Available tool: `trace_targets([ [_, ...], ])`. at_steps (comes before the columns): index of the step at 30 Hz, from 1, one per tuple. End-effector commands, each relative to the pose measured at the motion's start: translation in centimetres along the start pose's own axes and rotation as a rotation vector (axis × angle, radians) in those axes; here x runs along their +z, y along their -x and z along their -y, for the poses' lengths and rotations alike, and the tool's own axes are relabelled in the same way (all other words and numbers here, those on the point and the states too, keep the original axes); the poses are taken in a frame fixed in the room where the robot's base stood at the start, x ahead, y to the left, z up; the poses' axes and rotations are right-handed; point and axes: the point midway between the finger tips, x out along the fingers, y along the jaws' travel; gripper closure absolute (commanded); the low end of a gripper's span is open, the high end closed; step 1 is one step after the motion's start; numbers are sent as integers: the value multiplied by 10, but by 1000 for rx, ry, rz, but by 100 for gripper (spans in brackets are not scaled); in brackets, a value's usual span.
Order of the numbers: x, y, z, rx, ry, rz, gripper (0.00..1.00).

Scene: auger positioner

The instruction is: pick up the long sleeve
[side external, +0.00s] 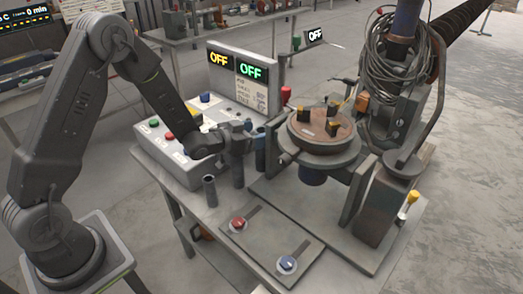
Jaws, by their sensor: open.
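Several dark upright sleeves stand on the near left of the table. One grey sleeve (210,190) stands alone at the front. Another sleeve (238,174) stands just behind it, directly under my gripper (243,142). A bluish sleeve (260,158) stands just to the right. I cannot tell for certain which one is the long sleeve. My gripper is open at the top of the middle sleeve. Whether its fingers surround or touch that sleeve is too small to tell.
A control box (168,158) with coloured buttons stands left of the sleeves. A display panel (240,78) reads OFF twice. A round clamp table (324,135) stands to the right. A flat plate (268,240) with red and blue knobs lies in front.

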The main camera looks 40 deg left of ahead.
Motion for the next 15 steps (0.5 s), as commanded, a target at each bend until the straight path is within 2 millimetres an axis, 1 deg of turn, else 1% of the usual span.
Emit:
trace_targets([
  [1,-1,-9,-1,2,0,0,28],
  [3,-1,-18,-1,1,1,0,28],
  [6,-1,-26,0,1,1,2,28],
  [14,-1,-28,0,0,1,2,28],
  [15,-1,-28,0,0,1,2,32],
])
